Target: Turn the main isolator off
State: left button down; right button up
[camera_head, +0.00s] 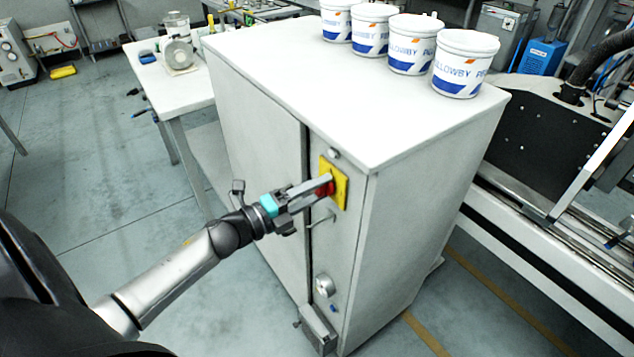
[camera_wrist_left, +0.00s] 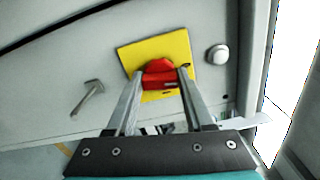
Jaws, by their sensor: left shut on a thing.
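The main isolator is a red rotary handle on a yellow plate (camera_head: 341,181), high on the narrow front panel of a pale grey cabinet (camera_head: 255,125). In the left wrist view the red handle (camera_wrist_left: 160,76) sits between my left fingers, in front of the yellow plate (camera_wrist_left: 178,52). My left gripper (camera_head: 325,187) reaches in from the left and is shut on the red handle. In the head view the fingers partly hide the handle. My right gripper is not in either view.
Several white and blue tubs (camera_head: 411,45) stand on the cabinet top. Below the isolator are a small lever handle (camera_head: 322,219) and a round fitting (camera_head: 325,285). A round knob (camera_wrist_left: 217,54) sits beside the plate. A machine with rails stands at right; the floor at left is open.

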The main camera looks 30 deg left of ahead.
pick_arm(q)
jog(key=shift+n+p, duration=0.55)
jog(key=shift+n, duration=0.45)
jog(key=shift+c, duration=1.4)
grip_release()
jog(key=v, duration=1.5)
jog(key=shift+s, duration=0.1)
